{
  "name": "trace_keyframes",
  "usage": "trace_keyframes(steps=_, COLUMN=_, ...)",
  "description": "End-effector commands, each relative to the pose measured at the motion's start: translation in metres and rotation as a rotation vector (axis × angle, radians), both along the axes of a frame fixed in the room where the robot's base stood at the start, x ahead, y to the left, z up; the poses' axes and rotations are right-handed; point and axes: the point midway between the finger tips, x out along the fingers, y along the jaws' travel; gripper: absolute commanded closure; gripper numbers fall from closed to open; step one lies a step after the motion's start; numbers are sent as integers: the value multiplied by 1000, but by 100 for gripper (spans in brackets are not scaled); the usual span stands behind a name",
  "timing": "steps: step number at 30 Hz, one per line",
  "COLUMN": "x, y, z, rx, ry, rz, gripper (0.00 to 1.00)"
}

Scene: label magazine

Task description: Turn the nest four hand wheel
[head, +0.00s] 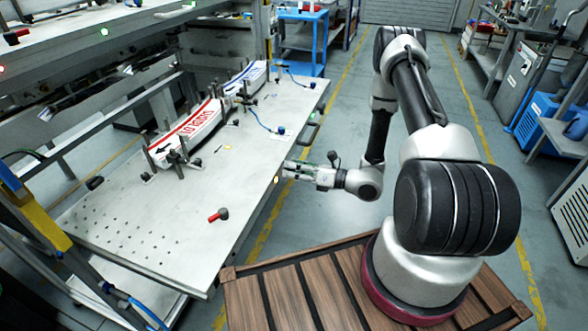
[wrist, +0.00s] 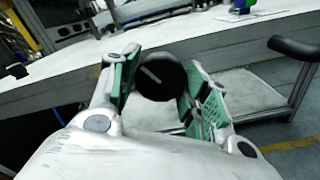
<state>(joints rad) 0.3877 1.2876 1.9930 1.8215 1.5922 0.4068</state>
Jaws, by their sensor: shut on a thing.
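A round black hand wheel (wrist: 161,80) with a white line across its face sits between my fingers in the wrist view. The line runs at a slant. My gripper (wrist: 158,88) is shut on the wheel, with a green pad at its left and another at its right. In the head view my gripper (head: 288,170) reaches leftward to the right front edge of the table, and the wheel is hidden there. I cannot read a nest number on it.
The pale metal table (head: 130,225) carries a white label stack (head: 190,133) between posts, with another stack (head: 245,76) behind. A red-handled tool (head: 218,215) lies near the front edge. A dark handle (wrist: 294,47) juts out at the right. The aisle floor is clear.

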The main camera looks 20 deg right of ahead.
Motion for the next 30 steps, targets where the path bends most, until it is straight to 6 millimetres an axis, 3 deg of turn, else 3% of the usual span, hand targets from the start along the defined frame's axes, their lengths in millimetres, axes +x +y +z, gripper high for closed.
trace_keyframes(steps=15, x=0, y=0, z=0, rx=269, ry=372, rz=-2, gripper=77)
trace_keyframes(steps=30, x=0, y=0, z=0, rx=396, ry=546, rz=-2, gripper=77)
